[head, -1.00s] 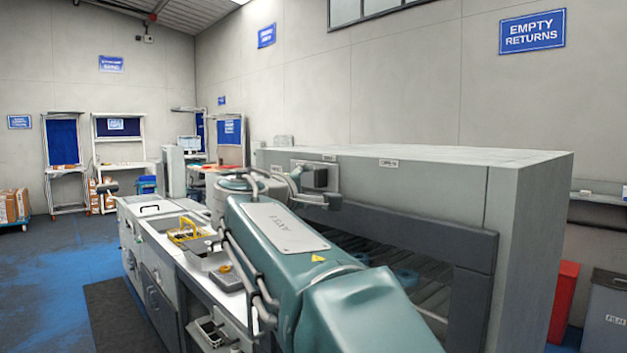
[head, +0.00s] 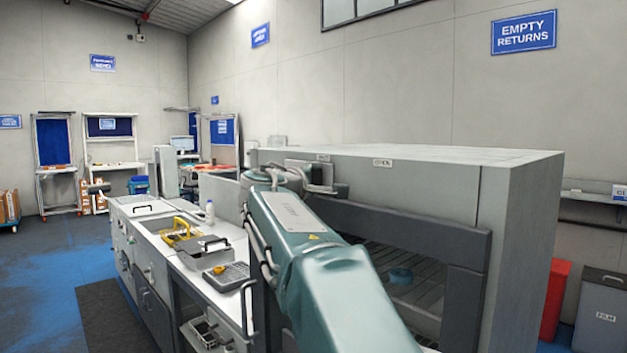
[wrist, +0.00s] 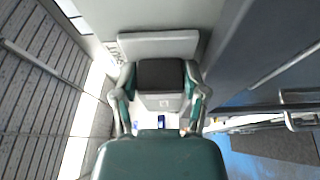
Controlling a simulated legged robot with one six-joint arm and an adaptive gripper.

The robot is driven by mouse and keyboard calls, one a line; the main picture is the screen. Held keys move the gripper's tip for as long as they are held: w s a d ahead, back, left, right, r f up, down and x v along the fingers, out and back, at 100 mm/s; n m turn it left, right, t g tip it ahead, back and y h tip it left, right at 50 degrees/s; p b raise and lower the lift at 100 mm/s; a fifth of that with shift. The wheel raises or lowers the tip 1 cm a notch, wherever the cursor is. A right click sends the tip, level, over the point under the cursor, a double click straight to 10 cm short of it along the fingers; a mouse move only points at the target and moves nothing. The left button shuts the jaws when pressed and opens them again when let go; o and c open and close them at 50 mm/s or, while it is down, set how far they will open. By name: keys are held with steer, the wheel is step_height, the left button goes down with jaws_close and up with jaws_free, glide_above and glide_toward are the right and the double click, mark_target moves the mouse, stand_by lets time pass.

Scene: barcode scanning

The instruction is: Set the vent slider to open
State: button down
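The vent slider appears to be a dark block (wrist: 160,74) in front of a pale plate (wrist: 158,44) on the machine's upper front, seen in the wrist view. The plate also shows in the head view (head: 300,162), with a small label (head: 382,163) to its right. My gripper (wrist: 160,85) has its two fingers spread, one on either side of the dark block. I cannot tell whether they touch it.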

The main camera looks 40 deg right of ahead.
mark_target(378, 187)
steer(key=s, duration=0.5)
steer(key=s+d, duration=0.1)
steer(key=s, duration=0.4)
steer(key=s+d, duration=0.1)
steer(key=s, duration=0.3)
steer(key=shift+s+f, duration=0.25)
steer(key=shift+s, duration=0.15)
steer(key=shift+a, duration=0.1)
steer(key=shift+c, duration=2)
jaws_free()
steer(key=shift+s, duration=0.1)
steer(key=shift+a+r, duration=0.1)
steer(key=shift+a, duration=0.15)
steer(key=shift+s, duration=0.15)
